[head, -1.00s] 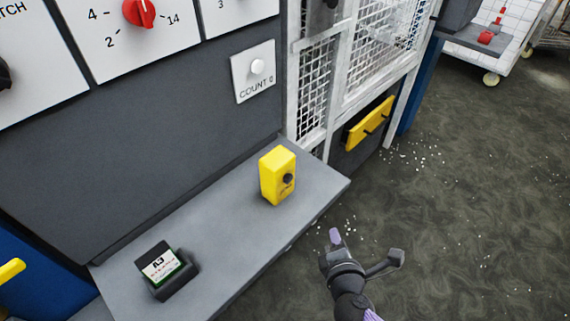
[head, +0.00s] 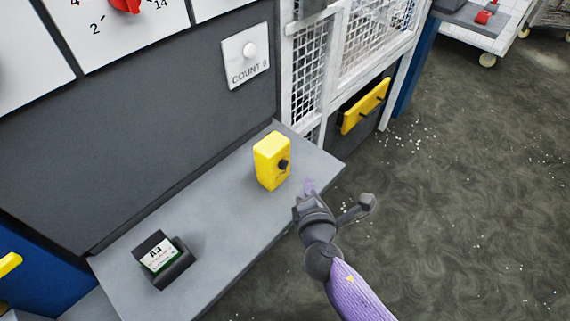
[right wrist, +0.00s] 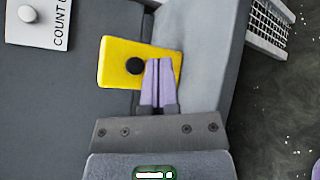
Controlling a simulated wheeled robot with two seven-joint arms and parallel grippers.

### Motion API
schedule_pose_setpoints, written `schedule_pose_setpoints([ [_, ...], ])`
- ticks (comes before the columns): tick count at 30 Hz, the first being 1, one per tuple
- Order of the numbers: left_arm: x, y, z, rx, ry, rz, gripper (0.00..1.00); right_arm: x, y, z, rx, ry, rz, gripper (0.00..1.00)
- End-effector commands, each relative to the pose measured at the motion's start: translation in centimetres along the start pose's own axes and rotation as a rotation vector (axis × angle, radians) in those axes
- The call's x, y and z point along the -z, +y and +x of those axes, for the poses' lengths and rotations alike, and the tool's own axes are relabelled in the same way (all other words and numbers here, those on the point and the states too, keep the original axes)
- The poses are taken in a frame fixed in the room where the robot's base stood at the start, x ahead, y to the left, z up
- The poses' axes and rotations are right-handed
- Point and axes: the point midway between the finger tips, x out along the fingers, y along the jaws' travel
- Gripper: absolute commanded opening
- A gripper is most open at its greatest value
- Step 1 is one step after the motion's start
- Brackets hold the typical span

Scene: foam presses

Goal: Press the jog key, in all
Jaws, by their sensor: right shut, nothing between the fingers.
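A yellow box (head: 270,163) stands upright on the grey shelf. The black round jog key (head: 283,165) is on its right-hand face. The box also shows in the right wrist view (right wrist: 115,63), with the black key (right wrist: 135,66) just left of the fingertips. My right gripper (head: 309,187) is to the right of the box, by the shelf's front edge, with its purple fingers together and empty. In the right wrist view its fingers (right wrist: 158,62) overlap the right part of the box; I cannot tell whether they touch it. My left gripper is not in view.
A grey shelf (head: 215,215) runs below the dark panel. A black holder with a card (head: 163,259) sits on its left part. A white plate with a button, marked COUNT (head: 246,57), is on the panel. A yellow-handled drawer (head: 364,106) is under the mesh cage. Open floor lies right.

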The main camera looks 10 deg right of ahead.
Motion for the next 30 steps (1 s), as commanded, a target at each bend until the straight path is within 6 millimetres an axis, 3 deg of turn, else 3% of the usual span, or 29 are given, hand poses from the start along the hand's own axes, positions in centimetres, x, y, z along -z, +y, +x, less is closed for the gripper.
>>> schedule_pose_setpoints([
  [9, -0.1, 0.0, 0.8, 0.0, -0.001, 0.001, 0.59, 1.9, 1.8, 2.5, -0.001, 0.001, 0.0, 0.0],
  [30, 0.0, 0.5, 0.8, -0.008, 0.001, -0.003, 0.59, 2.1, 2.1, 2.8, 0.0, 0.001, 0.0, 0.0],
])
